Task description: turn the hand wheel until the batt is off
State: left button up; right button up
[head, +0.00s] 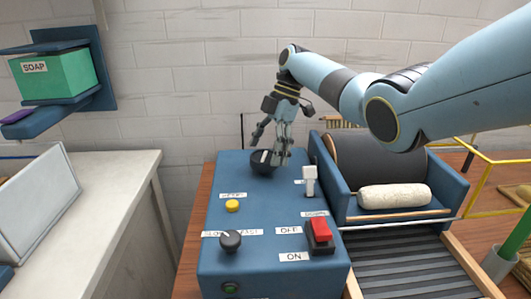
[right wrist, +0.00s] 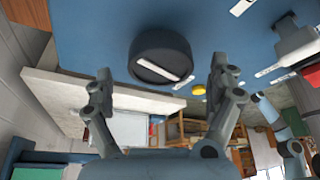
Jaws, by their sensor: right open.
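The hand wheel, a black round knob with a white bar mark (head: 259,167), is at the back of the blue control box. It also shows in the right wrist view (right wrist: 160,52). My right gripper (head: 269,148) is open above the wheel. In the right wrist view its fingers (right wrist: 160,82) are spread to either side of the wheel, with gaps visible; I cannot tell their exact height over it. The batt, a cream-white roll (head: 394,196), lies in front of the dark drum (head: 375,158) on the blue machine. My left gripper is not in view.
The blue box (head: 265,205) also carries a white lever (head: 310,180), a yellow button (head: 232,206), a black slow/fast dial (head: 230,240) and a red off/on switch (head: 320,234). A ridged dark conveyor (head: 410,265) lies right. A pale counter (head: 110,200) stands left.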

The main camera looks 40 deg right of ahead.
jog(key=v, duration=1)
jog(key=shift+r, duration=0.4)
jog(key=shift+s+d, duration=0.1)
jog(key=shift+d, duration=0.05)
